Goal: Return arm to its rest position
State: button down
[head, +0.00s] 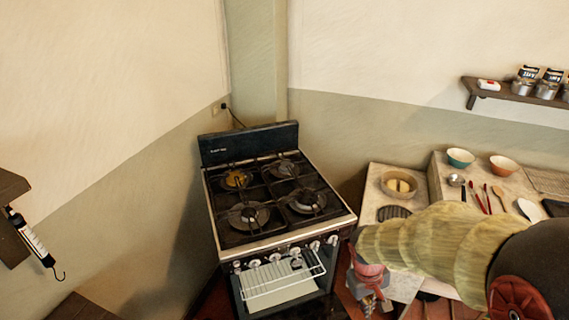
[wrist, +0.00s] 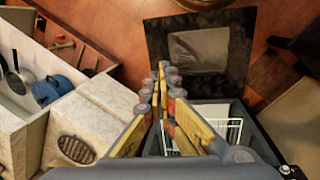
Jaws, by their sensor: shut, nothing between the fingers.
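My arm reaches in from the lower right of the head view, in front of the counter, with its end low beside the stove's right front. My gripper (wrist: 168,78) shows in the wrist view with its two yellow-sided fingers brought together at the tips. Nothing is held between them.
The black stove (head: 275,190) stands in the corner. The stone counter (head: 375,185) at right bears bowls (head: 460,158) and utensils. A wall shelf (head: 510,93) with cans hangs upper right. A hanging scale (head: 35,240) is at left. Tiled floor (wrist: 115,25) shows in the wrist view.

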jog(key=s+a+r+m+t+y, duration=0.1)
jog(key=s+r+t, duration=0.1)
jog(key=s+r, duration=0.4)
jog(key=s+a+r+m+t+y, duration=0.1)
jog(key=s+r, duration=0.5)
jog(key=r, duration=0.9)
jog(key=a+m+t, duration=0.1)
jog(key=t, duration=0.1)
jog(key=shift+s+r+t, duration=0.2)
jog(key=shift+s+t, duration=0.1)
jog(key=shift+s, duration=0.05)
